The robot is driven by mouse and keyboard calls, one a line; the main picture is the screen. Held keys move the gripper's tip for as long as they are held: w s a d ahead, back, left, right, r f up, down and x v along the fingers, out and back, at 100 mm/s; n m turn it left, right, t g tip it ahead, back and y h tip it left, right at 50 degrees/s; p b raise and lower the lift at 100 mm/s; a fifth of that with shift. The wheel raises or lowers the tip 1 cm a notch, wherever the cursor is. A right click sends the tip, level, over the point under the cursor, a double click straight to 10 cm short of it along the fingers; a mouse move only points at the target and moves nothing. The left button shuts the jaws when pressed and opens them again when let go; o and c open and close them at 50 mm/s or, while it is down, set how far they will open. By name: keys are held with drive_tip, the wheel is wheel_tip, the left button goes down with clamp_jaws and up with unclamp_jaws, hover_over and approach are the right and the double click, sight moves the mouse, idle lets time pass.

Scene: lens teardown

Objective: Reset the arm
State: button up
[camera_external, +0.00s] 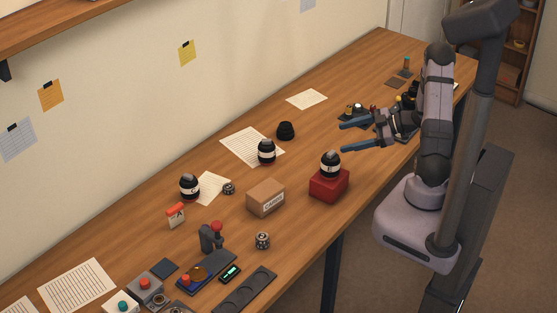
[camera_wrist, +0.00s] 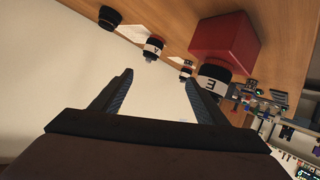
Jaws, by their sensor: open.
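My gripper (camera_external: 344,136) is open and empty above the table's right part, its blue fingers pointing left. It also shows in the wrist view (camera_wrist: 158,90), with nothing between the fingers. A black lens with a white band (camera_external: 330,164) stands on a red block (camera_external: 329,186), below and left of the fingers. In the wrist view this lens (camera_wrist: 215,80) bears the letter E, and the red block (camera_wrist: 225,42) is beside it. A second banded lens (camera_external: 266,151) stands farther left and shows the letter A in the wrist view (camera_wrist: 154,47).
A third banded lens (camera_external: 189,187), a black cap-like part (camera_external: 285,130) and a cardboard box (camera_external: 265,197) stand on the wooden table (camera_external: 130,237). A small press-like tool (camera_external: 212,237) and a dark tray (camera_external: 245,290) sit at the front left. Papers lie along the wall.

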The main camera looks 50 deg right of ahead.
drive_tip(key=w+d+m+g+h+p, duration=0.1)
drive_tip(key=w+d+m+g+h, duration=0.1)
drive_tip(key=w+h, duration=0.3)
drive_tip(key=s+a+m+g+h+p, duration=0.1)
drive_tip(key=s+a+m+g, duration=0.6)
drive_tip(key=s+a, duration=1)
drive_tip(key=s+g, duration=0.1)
drive_tip(key=g, duration=0.1)
drive_tip(key=shift+a+r+g+h, duration=0.3)
drive_tip(key=shift+r, duration=0.1)
